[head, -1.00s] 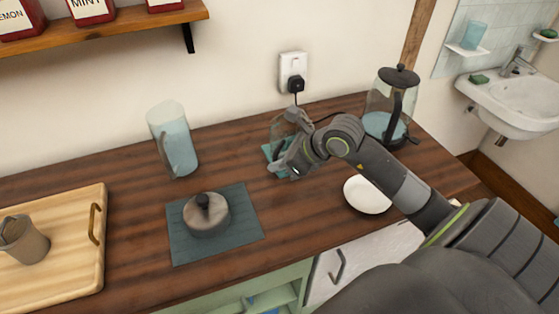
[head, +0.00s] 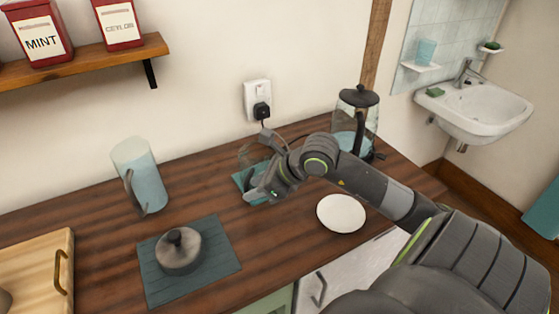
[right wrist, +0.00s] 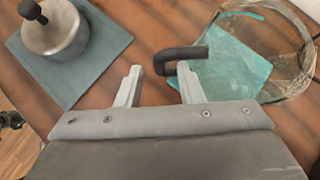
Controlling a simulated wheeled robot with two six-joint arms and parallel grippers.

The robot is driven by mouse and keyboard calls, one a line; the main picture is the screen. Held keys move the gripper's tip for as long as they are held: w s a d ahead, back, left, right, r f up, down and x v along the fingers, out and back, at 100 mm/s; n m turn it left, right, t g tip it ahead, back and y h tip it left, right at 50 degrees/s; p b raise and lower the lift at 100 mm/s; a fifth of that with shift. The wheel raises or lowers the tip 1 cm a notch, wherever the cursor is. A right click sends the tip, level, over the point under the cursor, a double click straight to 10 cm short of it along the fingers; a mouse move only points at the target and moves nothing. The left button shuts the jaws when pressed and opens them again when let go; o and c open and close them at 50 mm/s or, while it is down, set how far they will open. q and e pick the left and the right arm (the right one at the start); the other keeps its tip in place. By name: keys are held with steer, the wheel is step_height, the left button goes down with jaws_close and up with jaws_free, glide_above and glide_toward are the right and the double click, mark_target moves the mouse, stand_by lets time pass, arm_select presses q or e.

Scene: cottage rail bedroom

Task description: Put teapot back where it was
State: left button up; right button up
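A clear glass vessel with a dark handle, which looks like the teapot, stands on a small teal mat near the wall, seen in the head view (head: 252,156) and the right wrist view (right wrist: 290,45). My right gripper (head: 262,186) is beside it, partly hiding it. In the right wrist view its two fingers (right wrist: 162,86) are apart, with the end of the dark handle (right wrist: 182,56) between or just beyond them. I see no clear grip. A low grey lidded pot (head: 178,252) with a dark knob sits on a larger teal mat (head: 220,265). My left gripper is out of view.
A glass jug (head: 148,185) stands left. A glass kettle (head: 357,118) with a black lid stands behind my right arm. A white plate (head: 341,213) lies below that arm. A wooden tray (head: 30,265) is at the far left. A plugged socket (head: 257,100) is on the wall.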

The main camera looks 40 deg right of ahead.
steer(key=p+v, duration=0.3)
steer(key=v, duration=0.6)
steer(key=shift+s+r, duration=0.25)
stand_by(0.8)
